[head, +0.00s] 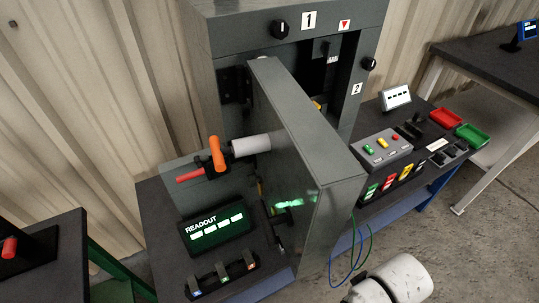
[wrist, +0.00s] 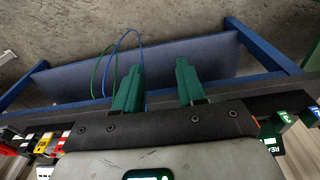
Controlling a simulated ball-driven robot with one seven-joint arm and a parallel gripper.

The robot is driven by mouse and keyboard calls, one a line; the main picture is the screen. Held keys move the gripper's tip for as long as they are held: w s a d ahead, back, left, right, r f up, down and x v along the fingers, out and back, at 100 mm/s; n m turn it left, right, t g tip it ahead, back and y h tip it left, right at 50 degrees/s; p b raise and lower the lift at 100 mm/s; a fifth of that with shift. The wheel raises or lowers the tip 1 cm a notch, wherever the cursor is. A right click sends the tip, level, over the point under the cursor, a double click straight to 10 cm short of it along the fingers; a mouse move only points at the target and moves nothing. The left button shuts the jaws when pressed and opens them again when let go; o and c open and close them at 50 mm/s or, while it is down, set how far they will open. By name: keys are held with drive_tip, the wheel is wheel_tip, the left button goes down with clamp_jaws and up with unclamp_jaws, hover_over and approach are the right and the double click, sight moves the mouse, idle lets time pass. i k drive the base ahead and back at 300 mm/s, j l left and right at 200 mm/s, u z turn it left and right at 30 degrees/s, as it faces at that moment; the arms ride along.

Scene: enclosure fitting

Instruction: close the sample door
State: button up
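The cabinet (head: 230,30) is a tall grey enclosure marked 1 and 2. Its grey door, which I take to be the sample door (head: 315,140), stands wide open, swung out toward the camera from the cabinet front. Part of the opening shows dark behind it. My gripper shows in the wrist view (wrist: 159,85) with two green fingers apart and nothing between them. In the head view only a white part of my arm shows at the bottom, below and right of the door's near edge; the gripper itself is not visible there. The door is not clearly visible in the wrist view.
A readout box (head: 215,230) and an orange-and-red lever (head: 216,154) are left of the door. A control box (head: 382,147), red tray (head: 446,117) and green tray (head: 472,134) lie right. Loose wires (head: 359,245) hang below the door's edge. Floor at right is clear.

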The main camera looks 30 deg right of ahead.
sight(307, 173)
drive_tip(key=j+u, duration=0.2)
drive_tip(key=j, duration=0.5)
drive_tip(key=j+u, duration=0.25)
drive_tip(key=j, duration=0.45)
drive_tip(key=i, duration=0.05)
